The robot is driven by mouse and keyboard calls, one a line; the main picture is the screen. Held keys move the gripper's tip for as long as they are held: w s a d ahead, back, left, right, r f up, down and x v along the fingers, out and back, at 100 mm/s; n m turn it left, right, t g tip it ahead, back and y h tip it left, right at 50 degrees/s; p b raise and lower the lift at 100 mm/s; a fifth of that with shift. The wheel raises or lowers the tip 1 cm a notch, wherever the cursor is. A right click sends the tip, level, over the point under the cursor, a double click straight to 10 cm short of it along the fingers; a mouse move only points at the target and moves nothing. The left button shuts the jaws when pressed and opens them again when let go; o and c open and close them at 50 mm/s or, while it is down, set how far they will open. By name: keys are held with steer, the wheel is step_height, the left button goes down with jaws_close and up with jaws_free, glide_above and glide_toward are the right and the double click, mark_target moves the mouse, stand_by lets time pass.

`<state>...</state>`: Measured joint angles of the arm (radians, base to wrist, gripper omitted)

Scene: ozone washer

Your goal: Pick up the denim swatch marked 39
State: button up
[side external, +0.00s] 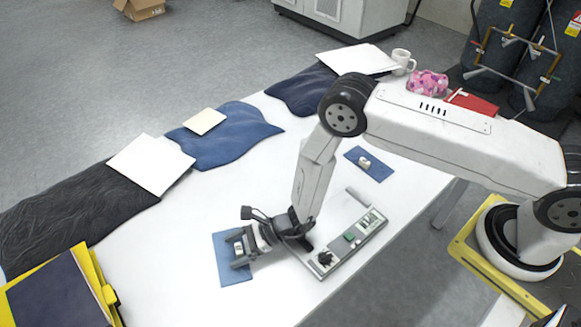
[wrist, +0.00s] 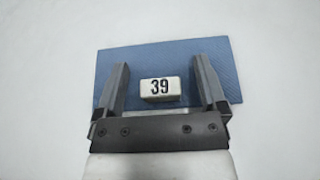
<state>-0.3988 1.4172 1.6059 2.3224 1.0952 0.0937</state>
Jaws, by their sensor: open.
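The denim swatch marked 39 (wrist: 170,58) is a flat blue rectangle on the white table. A small pale block (wrist: 160,88) with a black "39" sits on it. My gripper (wrist: 163,78) is open, with one finger on each side of the block and gaps left and right in the wrist view. In the side external view, my gripper (side external: 237,248) is low over the swatch (side external: 232,276) and hides part of it. I cannot tell whether the fingertips touch the swatch.
A second blue swatch (side external: 369,165) with a small block lies farther back. A grey instrument (side external: 349,242) sits right of my gripper. Folded denim (side external: 225,138) and white sheets (side external: 150,163) line the left edge. A yellow folder (side external: 85,285) is at the front left. The table between is clear.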

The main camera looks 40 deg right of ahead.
stand_by(0.4)
jaws_close()
steer(key=shift+r, duration=0.15)
steer(key=shift+r, duration=0.75)
steer(key=s+d+r, duration=0.7)
steer(key=s+r, duration=0.4)
steer(key=s, duration=0.1)
steer(key=shift+s+r, duration=0.1)
stand_by(0.4)
